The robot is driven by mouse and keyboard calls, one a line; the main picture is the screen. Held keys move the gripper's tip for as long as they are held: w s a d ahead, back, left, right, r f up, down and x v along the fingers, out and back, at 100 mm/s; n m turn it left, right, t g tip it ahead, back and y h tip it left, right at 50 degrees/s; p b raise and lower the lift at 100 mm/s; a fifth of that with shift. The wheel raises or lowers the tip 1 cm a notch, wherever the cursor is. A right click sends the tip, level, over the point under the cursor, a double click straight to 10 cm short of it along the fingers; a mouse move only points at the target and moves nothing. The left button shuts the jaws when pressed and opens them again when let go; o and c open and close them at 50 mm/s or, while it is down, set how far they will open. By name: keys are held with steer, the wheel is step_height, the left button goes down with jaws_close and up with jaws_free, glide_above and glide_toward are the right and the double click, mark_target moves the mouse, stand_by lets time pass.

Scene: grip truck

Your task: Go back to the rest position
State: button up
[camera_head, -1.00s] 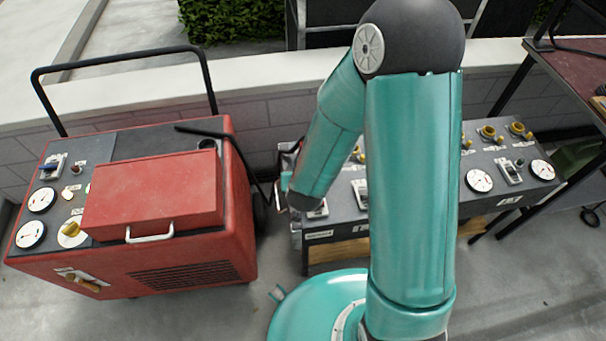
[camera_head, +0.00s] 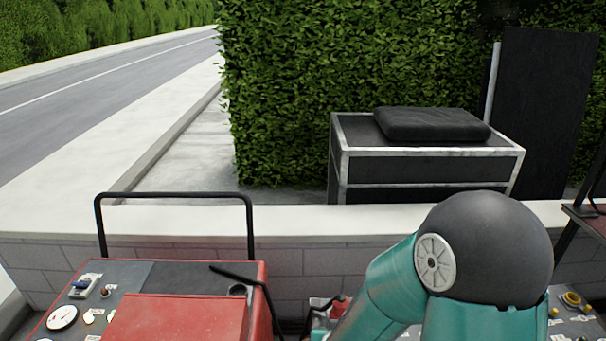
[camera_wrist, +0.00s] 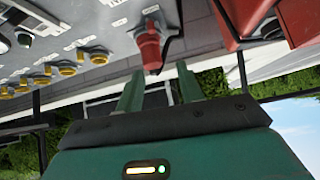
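My gripper (camera_wrist: 158,80) shows in the wrist view with its two green fingers apart and nothing between them that I can make out. A red knob or switch (camera_wrist: 149,45) on a grey control panel (camera_wrist: 100,20) is just beyond the fingertips. I cannot tell whether they touch it. In the head view my turquoise arm with its dark round joint fills the lower right, bent down to the left. The gripper itself is out of sight there.
A red machine (camera_head: 180,318) with a black handle stands at the lower left. A grey control panel (camera_head: 575,320) with yellow knobs is partly behind my arm. A low wall (camera_head: 300,225) runs behind them, with a metal-framed black box (camera_head: 430,165) and a hedge (camera_head: 300,90) beyond.

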steer(key=s+d+r+n+g+y, duration=0.15)
steer(key=s+r, duration=0.25)
steer(key=r, duration=0.7)
steer(key=s+d+r, duration=0.2)
steer(key=s+r, duration=0.2)
steer(key=r, duration=0.7)
steer(key=s+d+r+g, duration=0.1)
steer(key=s+d+r, duration=0.3)
steer(key=s, duration=0.5)
steer(key=shift+r+g+h, duration=0.35)
steer(key=shift+r+h, duration=0.1)
steer(key=shift+r, duration=0.5)
steer(key=shift+s, duration=0.1)
